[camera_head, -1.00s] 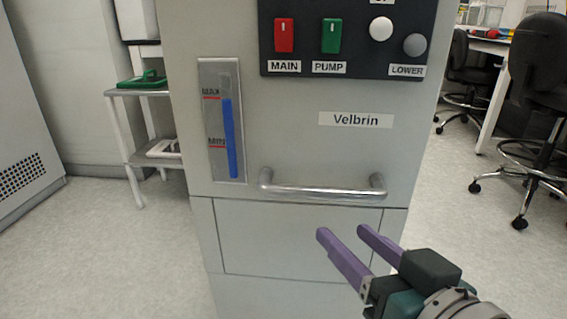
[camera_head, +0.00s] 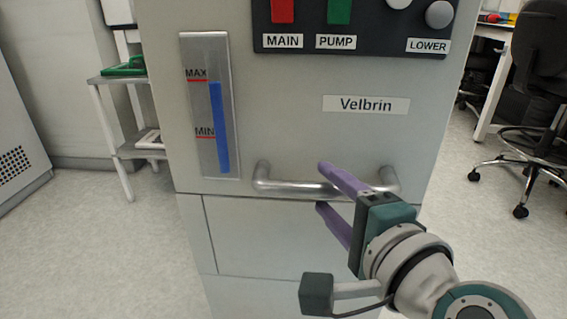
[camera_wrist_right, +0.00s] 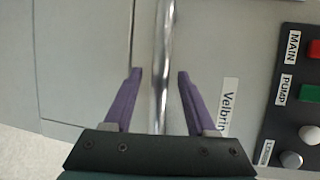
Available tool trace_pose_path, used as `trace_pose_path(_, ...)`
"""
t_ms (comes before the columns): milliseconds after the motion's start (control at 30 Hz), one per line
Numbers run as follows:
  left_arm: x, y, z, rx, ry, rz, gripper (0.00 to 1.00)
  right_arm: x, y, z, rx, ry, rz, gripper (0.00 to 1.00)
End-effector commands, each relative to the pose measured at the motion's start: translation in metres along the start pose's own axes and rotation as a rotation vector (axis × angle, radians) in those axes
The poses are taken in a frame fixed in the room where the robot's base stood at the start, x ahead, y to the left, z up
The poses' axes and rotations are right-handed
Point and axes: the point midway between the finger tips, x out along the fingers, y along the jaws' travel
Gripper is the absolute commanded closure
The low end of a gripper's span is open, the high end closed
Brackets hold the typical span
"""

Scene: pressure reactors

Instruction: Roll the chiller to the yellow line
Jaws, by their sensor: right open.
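The chiller (camera_head: 290,140) is a grey cabinet labelled Velbrin, with a blue level gauge and a dark panel of switches. Its metal bar handle (camera_head: 285,187) runs across the front below the label. My right gripper (camera_head: 322,187) is open at the handle, one purple finger above the bar and one below. In the right wrist view the handle (camera_wrist_right: 162,70) passes between the two open fingers (camera_wrist_right: 161,74), with a gap on each side. My left gripper is not in view. No yellow line shows in these frames.
A small shelf stand (camera_head: 118,115) with a green item on top stands left of the chiller. A dark office chair (camera_head: 535,80) and a white table stand at the right. A vented white cabinet (camera_head: 15,130) is at the far left. Pale floor lies between them.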

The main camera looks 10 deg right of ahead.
Motion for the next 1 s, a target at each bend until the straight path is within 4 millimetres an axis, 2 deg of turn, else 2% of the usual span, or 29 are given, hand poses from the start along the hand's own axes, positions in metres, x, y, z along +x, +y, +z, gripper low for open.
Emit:
trace_pose_path(133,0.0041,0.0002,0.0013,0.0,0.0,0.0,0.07,0.0113,0.0003,0.0001,0.0,0.0,-0.001,0.43)
trace_pose_path(433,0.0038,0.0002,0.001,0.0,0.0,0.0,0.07,0.0128,-0.0002,0.0002,-0.001,0.0,0.001,0.44)
trace_pose_path(900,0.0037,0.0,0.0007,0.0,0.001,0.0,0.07,0.0125,-0.0002,0.0001,-0.002,0.0,0.0,0.97)
trace_pose_path(933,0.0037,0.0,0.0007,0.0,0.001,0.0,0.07,0.0125,-0.0002,0.0001,-0.002,0.0,0.0,1.0)
trace_pose_path(1000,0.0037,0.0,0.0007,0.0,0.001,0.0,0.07,0.0125,-0.0002,0.0001,-0.002,0.0,0.0,1.0)
